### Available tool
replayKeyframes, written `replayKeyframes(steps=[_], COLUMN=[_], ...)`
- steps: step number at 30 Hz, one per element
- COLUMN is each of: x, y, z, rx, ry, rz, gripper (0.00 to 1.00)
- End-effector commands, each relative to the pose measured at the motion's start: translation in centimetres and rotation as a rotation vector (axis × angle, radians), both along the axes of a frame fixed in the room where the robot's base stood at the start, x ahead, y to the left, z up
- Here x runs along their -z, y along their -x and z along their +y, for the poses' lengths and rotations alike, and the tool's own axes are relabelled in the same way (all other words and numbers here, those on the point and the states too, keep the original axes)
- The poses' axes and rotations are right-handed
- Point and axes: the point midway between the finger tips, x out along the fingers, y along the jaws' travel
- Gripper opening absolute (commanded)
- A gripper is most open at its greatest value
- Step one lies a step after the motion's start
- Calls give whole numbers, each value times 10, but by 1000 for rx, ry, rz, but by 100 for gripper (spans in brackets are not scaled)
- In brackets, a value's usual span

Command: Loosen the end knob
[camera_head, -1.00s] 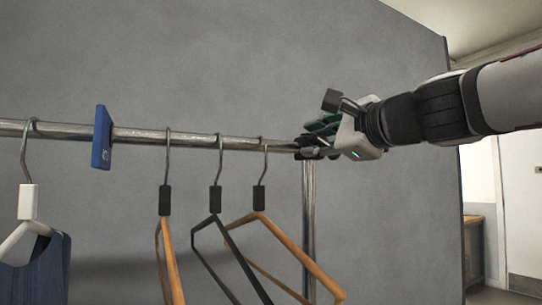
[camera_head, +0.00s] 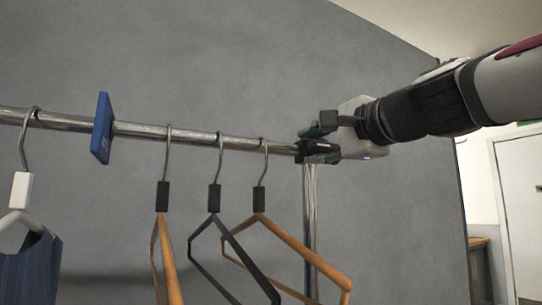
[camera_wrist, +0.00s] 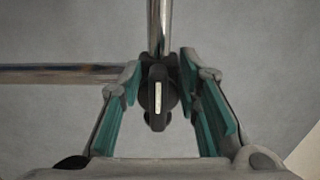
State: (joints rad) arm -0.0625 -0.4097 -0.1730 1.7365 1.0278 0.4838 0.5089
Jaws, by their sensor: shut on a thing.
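The end knob (camera_wrist: 158,112) is dark, with a raised grip bar that carries a pale line. In the wrist view it sits between my fingers, and the pale line stands nearly upright. My gripper (camera_head: 311,147) is at the right end of the chrome rail (camera_head: 190,136), shut on the end knob. In the wrist view my gripper (camera_wrist: 158,98) has a teal-padded finger on each side of the knob. In the head view the fingers mostly hide the knob.
A chrome upright (camera_head: 310,215) stands under the rail's end. Wooden hangers (camera_head: 290,240) (camera_head: 165,250) and a black hanger (camera_head: 232,245) hang to the left. A blue tag (camera_head: 102,128) and a white hanger (camera_head: 20,190) with blue cloth (camera_head: 30,270) are farther left. A grey wall (camera_head: 230,60) is behind.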

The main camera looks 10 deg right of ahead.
Motion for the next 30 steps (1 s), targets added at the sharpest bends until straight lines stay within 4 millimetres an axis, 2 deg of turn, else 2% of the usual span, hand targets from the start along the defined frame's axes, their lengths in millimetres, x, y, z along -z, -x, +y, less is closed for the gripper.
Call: replayKeyframes(steps=[1,8,9,11,12,23,26,30], x=[7,7,7,7,6,2,1,1], y=[-2,-2,-2,-2,-2,3,13,38], z=[2,2,2,2,2,-1,-5,-12], rx=[-7,-7,-6,-6,-5,-1,0,0], ry=[5,4,4,3,3,0,1,0], rz=[14,15,15,14,13,4,2,1], gripper=[3,3,37,51,53,53,53,53])
